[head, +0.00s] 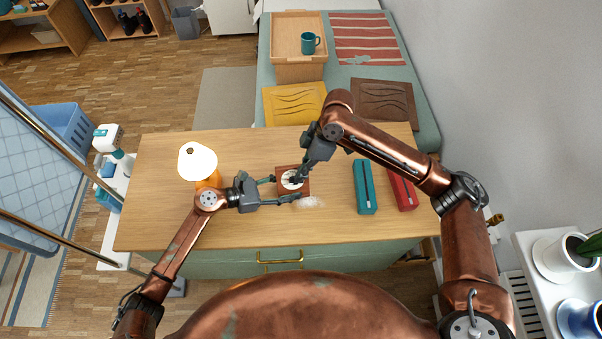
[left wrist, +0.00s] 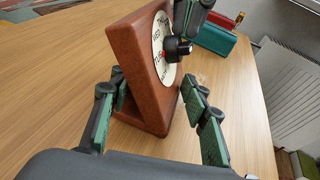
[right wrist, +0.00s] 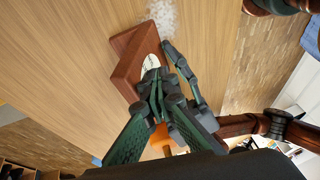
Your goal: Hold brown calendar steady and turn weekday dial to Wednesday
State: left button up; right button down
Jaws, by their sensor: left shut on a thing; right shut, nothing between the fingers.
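The brown calendar (left wrist: 140,70) is a tilted wooden block with a white weekday dial (left wrist: 160,32) on its face. It stands on the desk and also shows in the head view (head: 279,184). My left gripper (left wrist: 155,92) is shut on the calendar, one finger on each side. My right gripper (head: 296,177) is shut with nothing between its fingers, its tips at the dial's middle, by a black knob (left wrist: 178,48). A small red mark sits by the knob near lettering that looks like TUE; WED seems to be above it. The right gripper covers part of the dial.
A teal box (head: 365,187) and a red box (head: 403,190) lie to the right on the desk (head: 160,225). An orange lamp with a white shade (head: 197,162) stands left, near my left arm. A pale patch (head: 310,202) lies beside the calendar. The desk's left front is clear.

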jog(key=shift+s+f, duration=0.15)
jog(key=shift+f, duration=0.15)
jog(key=shift+s+d+f, duration=0.15)
jog(key=shift+s+f, duration=0.05)
jog(key=shift+f, duration=0.1)
jog(key=shift+s+f, duration=0.1)
jog(key=shift+f, duration=0.1)
jog(key=shift+s+d+f+m+y, duration=0.1)
jog(key=shift+f+m+y, duration=0.15)
jog(key=shift+y, duration=0.35)
jog(key=shift+r+m+y, duration=0.1)
jog(key=shift+m+y, duration=0.25)
jog(key=shift+y, duration=0.55)
